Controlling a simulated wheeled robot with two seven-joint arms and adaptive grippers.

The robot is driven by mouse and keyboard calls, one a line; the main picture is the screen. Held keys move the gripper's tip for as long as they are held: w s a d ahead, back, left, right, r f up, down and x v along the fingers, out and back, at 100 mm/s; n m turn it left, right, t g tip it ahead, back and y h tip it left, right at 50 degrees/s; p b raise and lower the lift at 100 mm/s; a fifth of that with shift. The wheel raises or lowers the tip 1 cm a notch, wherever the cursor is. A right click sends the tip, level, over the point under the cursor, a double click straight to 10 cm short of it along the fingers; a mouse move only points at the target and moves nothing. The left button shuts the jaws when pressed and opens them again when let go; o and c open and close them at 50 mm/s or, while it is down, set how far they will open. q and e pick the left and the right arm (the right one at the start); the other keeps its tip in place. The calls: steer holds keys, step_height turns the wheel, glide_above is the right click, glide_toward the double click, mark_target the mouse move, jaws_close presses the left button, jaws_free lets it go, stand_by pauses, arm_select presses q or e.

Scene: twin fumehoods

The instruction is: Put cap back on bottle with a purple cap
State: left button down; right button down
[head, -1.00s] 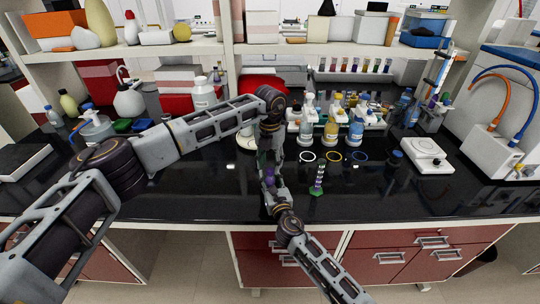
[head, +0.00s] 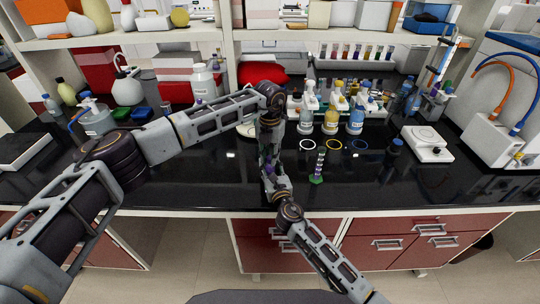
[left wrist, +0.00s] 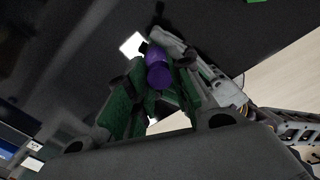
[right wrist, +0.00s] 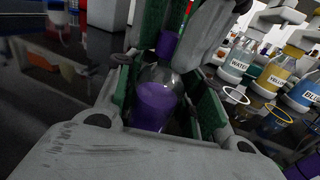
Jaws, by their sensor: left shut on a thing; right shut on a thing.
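My left gripper (left wrist: 150,85) is shut on a purple cap (left wrist: 158,70). My right gripper (right wrist: 165,85) is shut on a clear bottle with purple liquid (right wrist: 155,104). The cap also shows in the right wrist view (right wrist: 167,44), in line with the bottle's neck and right at its top; I cannot tell whether it is seated. In the head view my left gripper (head: 268,152) points down from above and my right gripper (head: 271,180) comes from below, so the two meet over the bench's front part. The arms largely hide the bottle and cap there.
A small green-based rack with a purple and white column (head: 319,167) stands just right of the grippers. Rings (head: 333,146) lie behind it, before the labelled wash bottles (head: 331,122). A white balance (head: 427,143) is at right. The black bench (head: 210,185) is clear at front left.

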arm_select(q)
steer(key=c, duration=1.2)
jaws_free()
steer(key=shift+r, duration=0.15)
step_height(320, 180, up, 12)
arm_select(e)
steer(key=c, duration=0.8)
jaws_free()
steer(key=shift+v, duration=6)
